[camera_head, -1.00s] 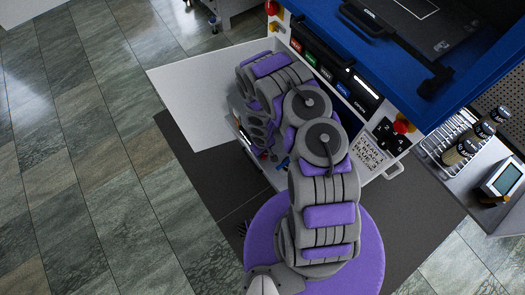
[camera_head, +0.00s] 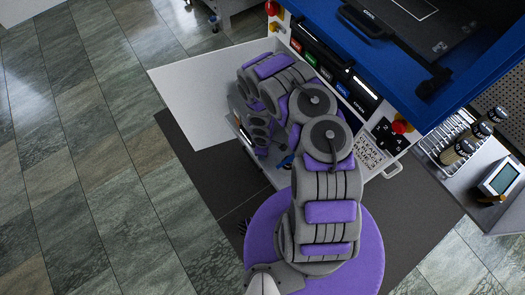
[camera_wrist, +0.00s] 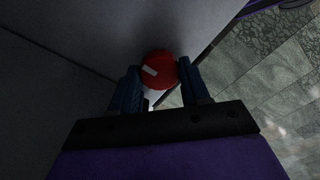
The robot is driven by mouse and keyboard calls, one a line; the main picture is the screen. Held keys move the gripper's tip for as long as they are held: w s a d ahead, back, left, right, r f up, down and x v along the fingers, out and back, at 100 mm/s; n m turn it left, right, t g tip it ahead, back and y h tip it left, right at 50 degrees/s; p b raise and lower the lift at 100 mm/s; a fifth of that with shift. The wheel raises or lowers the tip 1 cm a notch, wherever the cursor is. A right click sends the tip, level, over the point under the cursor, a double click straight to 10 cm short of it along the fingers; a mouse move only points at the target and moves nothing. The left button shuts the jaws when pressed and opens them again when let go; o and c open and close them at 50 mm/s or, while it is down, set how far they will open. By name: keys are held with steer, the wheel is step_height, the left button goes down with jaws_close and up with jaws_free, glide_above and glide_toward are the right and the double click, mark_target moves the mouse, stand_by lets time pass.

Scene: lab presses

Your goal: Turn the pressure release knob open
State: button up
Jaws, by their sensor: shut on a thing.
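The pressure release knob (camera_wrist: 158,70) is red and round with a pale mark on its face, in the upper middle of the wrist view. My gripper (camera_wrist: 160,82) has one dark blue finger on each side of the knob and is shut on it. The pale mark is slanted. In the head view my arm covers the knob, and the fingertips are hidden behind the arm links.
The blue press (camera_head: 405,45) stands above a white cabinet with a row of labelled buttons (camera_head: 325,75). An open white door panel (camera_head: 195,88) sticks out at the left. A side table (camera_head: 480,190) with a rack of bottles stands at the right. Tiled floor is clear at the left.

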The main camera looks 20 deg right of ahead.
stand_by(0.5)
steer(key=o, duration=1.1)
steer(key=shift+c, duration=0.2)
step_height(320, 180, up, 17)
steer(key=p, duration=0.5)
steer(key=shift+r, duration=0.2)
steer(key=shift+w, duration=0.15)
